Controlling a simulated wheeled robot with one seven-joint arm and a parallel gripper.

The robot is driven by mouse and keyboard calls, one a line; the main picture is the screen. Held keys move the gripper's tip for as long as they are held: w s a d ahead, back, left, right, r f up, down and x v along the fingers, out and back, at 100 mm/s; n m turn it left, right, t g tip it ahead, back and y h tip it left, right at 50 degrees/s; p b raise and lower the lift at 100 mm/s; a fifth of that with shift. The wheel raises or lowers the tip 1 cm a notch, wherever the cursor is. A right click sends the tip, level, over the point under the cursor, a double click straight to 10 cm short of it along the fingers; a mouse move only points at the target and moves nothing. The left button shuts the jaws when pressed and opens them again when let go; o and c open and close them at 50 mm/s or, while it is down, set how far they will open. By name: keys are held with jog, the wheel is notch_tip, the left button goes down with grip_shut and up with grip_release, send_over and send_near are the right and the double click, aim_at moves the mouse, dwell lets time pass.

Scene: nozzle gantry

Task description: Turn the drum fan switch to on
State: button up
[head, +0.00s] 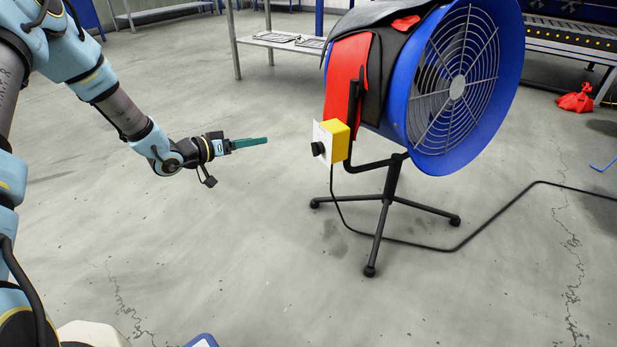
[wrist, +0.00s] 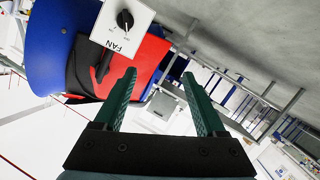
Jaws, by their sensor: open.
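The blue drum fan (head: 395,100) stands on a black legged stand at the right of the head view. A yellow switch box (head: 341,138) with a white plate and a black knob (head: 318,149) is fixed at its near left side. In the wrist view the white plate (wrist: 107,30) reads FAN, and the black knob (wrist: 125,19) sits on it, near the top. My gripper (head: 266,140) has green fingers and points at the box from the left, with a clear gap between. In the wrist view my gripper (wrist: 165,78) is open and empty, its fingers apart.
Red and black cloths (head: 348,75) hang over the fan's left side. A black cable (head: 480,228) runs across the floor to the right. A metal table (head: 275,40) stands behind. The floor between my arm and the fan is clear.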

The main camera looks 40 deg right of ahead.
aim_at(317, 149)
jog(key=s+d+f+m+g+h+b, duration=0.1)
jog(key=s+d+f+g+h+b, duration=0.1)
jog(key=s+d+f+g+b, duration=0.25)
jog(key=s+b+x, duration=0.1)
jog(key=x, duration=0.9)
jog(key=shift+s+a+f+t, duration=0.2)
jog(key=shift+s+f+t, duration=0.1)
jog(key=shift+t, duration=0.05)
grip_shut()
